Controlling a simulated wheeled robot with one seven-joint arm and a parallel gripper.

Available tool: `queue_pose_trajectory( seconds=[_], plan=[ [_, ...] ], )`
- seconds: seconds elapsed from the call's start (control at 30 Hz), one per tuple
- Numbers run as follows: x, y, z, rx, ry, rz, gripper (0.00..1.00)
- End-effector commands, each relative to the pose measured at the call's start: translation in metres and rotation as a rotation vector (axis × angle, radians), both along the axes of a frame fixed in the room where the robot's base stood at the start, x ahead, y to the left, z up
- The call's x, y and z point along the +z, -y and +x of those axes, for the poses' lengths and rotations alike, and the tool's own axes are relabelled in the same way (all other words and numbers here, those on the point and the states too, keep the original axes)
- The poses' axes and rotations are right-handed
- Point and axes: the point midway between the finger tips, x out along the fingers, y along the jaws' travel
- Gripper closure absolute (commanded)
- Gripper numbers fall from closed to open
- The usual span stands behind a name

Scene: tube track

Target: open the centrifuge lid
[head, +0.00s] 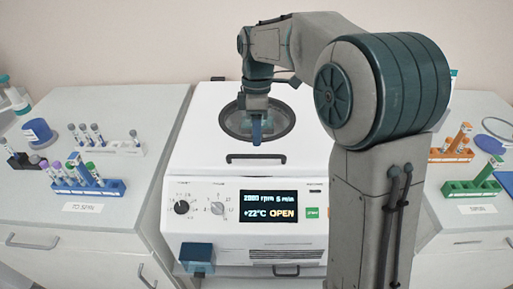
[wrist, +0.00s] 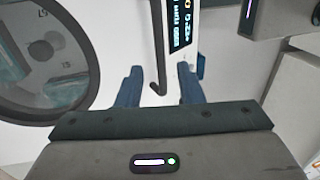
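The white centrifuge (head: 190,145) stands in the middle of the head view, its lid (head: 310,150) lying flat and closed. The lid has a round dark-rimmed window (head: 235,128) and a black bar handle (head: 256,158) near its front edge. My gripper (head: 262,132) shows over the window in the head view, pointing down. In the wrist view my gripper (wrist: 160,74) has its two blue fingers apart with nothing held. The handle (wrist: 159,50) shows there, its end in line with the gap between the fingers. I cannot tell how far below the fingers it is.
The centrifuge display (head: 268,206) reads "OPEN". On the left bench are a blue tube rack (head: 90,187) and a white rack (head: 125,149). On the right are an orange rack (head: 450,156) and a green rack (head: 470,189). My arm hides the centrifuge's right side.

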Motion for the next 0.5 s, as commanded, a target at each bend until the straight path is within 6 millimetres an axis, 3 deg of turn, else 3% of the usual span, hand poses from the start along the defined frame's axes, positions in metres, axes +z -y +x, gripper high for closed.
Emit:
queue_pose_trajectory(
  seconds=[0.2, 0.5],
  plan=[
    [-0.036, 0.0, -0.007, -0.001, -0.002, -0.001, 0.66],
    [-0.051, 0.0, -0.01, -0.001, 0.0, 0.0, 0.66]
  ],
)
